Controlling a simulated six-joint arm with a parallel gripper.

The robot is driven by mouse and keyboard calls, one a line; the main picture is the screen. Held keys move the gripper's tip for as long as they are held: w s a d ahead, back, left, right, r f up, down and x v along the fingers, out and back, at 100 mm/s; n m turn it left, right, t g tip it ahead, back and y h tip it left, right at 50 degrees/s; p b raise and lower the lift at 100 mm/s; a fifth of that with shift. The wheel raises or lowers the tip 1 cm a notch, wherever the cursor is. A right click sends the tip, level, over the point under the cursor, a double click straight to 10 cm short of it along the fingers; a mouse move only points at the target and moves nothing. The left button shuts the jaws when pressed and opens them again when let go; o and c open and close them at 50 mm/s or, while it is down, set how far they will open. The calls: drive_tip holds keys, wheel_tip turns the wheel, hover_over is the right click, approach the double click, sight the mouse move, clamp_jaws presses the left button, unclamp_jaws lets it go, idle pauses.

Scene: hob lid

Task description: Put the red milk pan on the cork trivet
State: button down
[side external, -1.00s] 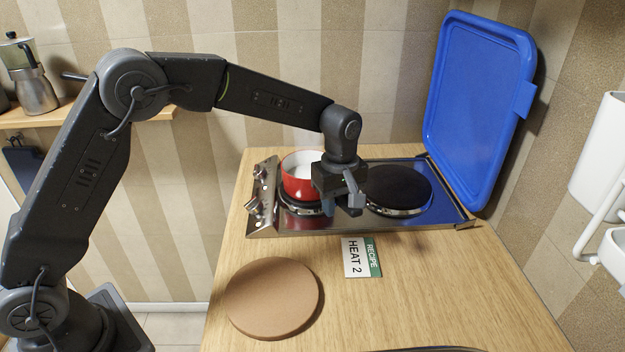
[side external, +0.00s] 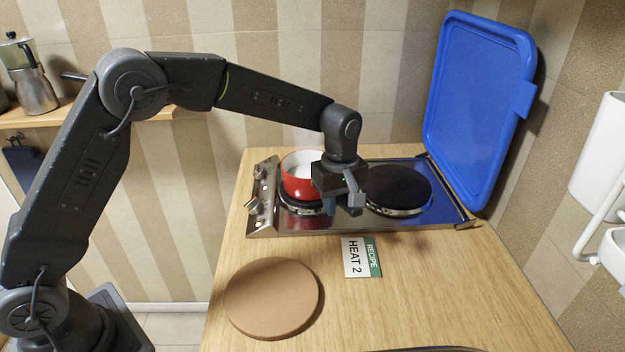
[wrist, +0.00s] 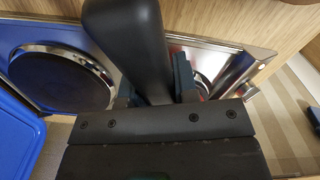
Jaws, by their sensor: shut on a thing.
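The red milk pan (side external: 298,184), white inside, sits on the left burner of the hob. My gripper (side external: 338,203) is at the pan's right side, shut on the pan's dark handle, which points toward the camera side. In the wrist view the handle (wrist: 135,45) runs between the two fingers of my gripper (wrist: 153,90). The pan's body is mostly hidden there. The cork trivet (side external: 272,298), a round brown disc, lies bare on the counter in front of the hob.
The right burner (side external: 398,188) is empty. Control knobs (side external: 256,190) line the hob's left edge. The counter (side external: 430,290) is clear at right.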

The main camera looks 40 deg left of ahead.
drive_tip(key=shift+r, duration=1.6)
drive_tip(key=shift+r, duration=1.1)
drive_tip(key=s+d+n, duration=0.8)
drive_tip(key=s+d, duration=0.7)
drive_tip(key=s, duration=0.1)
drive_tip(key=f, duration=0.5)
drive_tip(key=shift+d, duration=0.35)
drive_tip(key=shift+f, duration=0.9)
